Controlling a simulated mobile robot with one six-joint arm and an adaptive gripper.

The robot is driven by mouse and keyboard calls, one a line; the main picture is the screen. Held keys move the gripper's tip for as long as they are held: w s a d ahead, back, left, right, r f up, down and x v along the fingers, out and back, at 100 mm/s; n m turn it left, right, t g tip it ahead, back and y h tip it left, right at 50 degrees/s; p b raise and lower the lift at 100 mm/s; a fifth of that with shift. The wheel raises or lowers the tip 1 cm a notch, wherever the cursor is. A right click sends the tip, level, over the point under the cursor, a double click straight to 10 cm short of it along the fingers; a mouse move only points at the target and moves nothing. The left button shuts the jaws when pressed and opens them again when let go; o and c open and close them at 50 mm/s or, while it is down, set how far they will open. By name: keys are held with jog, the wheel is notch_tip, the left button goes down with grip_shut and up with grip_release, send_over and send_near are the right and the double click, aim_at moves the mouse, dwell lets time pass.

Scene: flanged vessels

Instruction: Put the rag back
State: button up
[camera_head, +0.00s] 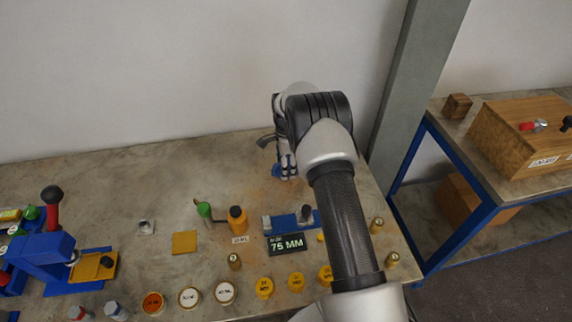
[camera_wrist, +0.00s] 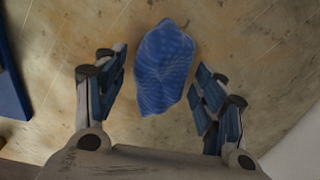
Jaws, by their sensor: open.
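The blue rag (camera_wrist: 163,68) shows in the wrist view, lying crumpled on the worn bench top between and a little beyond my fingertips. My gripper (camera_wrist: 155,85) is open, with a blue-padded finger on each side of the rag and a gap on both sides. In the head view my gripper (camera_head: 285,170) points down near the back right of the bench. A small patch of the rag (camera_head: 277,171) shows beside the fingers there; the rest is hidden behind my gripper.
The back middle of the bench is clear.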

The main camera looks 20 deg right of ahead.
jog(key=shift+r, duration=0.1)
jog(key=s+a+r+n+p, duration=0.2)
jog(key=r, duration=1)
jog(key=s+a+r+n+p, duration=0.1)
jog(key=s+r, duration=0.1)
jog(key=r, duration=0.9)
jog(key=s+a+r+n+t, duration=0.1)
jog(key=s+a+r+n, duration=0.15)
jog(key=s+r, duration=0.35)
jog(key=s+a+r+n+t, duration=0.1)
jog(key=s+a+r+n, duration=0.1)
jog(key=s+r+n, duration=0.3)
jog(key=s+a+n+t, duration=0.1)
jog(key=s+n, duration=0.4)
jog(key=s, duration=0.7)
jog(key=s+a+n+t, duration=0.1)
jog(key=s+a+n, duration=0.3)
jog(key=s, duration=0.8)
jog(key=shift+s+a+r+n+t, duration=0.15)
jog(key=shift+s+r+n+t, duration=0.15)
jog(key=shift+s+r+n, duration=0.1)
